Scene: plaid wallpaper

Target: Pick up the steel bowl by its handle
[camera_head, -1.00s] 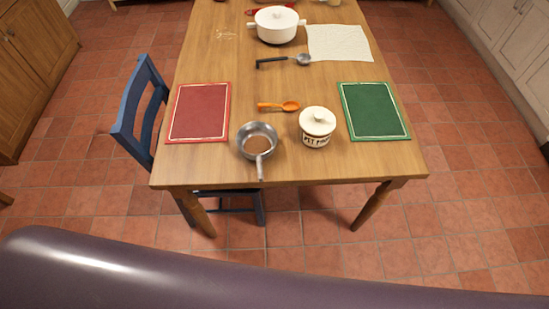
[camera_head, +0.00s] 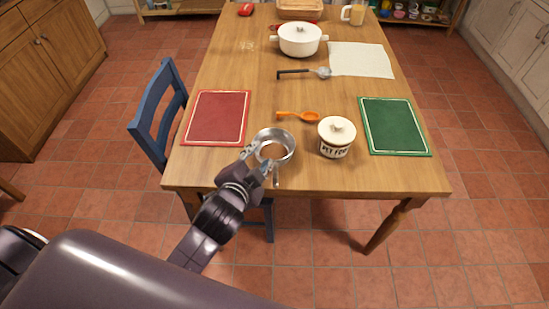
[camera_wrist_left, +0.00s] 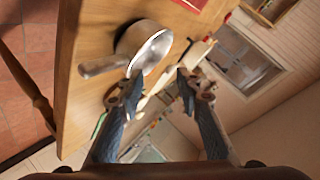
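The steel bowl (camera_head: 288,139) stands upright near the front edge of the wooden table, with its inside bottom looking brown. Its handle (camera_head: 276,180) points toward the front edge and is partly hidden by my gripper. My left gripper (camera_head: 262,161) is open at the near left side of the bowl, close to the rim and handle. In the left wrist view the bowl (camera_wrist_left: 140,36) lies beyond the open fingertips (camera_wrist_left: 158,88). The handle (camera_wrist_left: 100,66) extends left, outside the gap between the fingers. No grip on it shows. My right gripper is not in view.
A pet food jar (camera_head: 337,138) stands close right of the bowl. An orange spoon (camera_head: 300,117) lies behind it. A red mat (camera_head: 217,118) is left, a green mat (camera_head: 394,126) right. A blue chair (camera_head: 158,115) stands at the left table edge. A white pot (camera_head: 300,40) is farther back.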

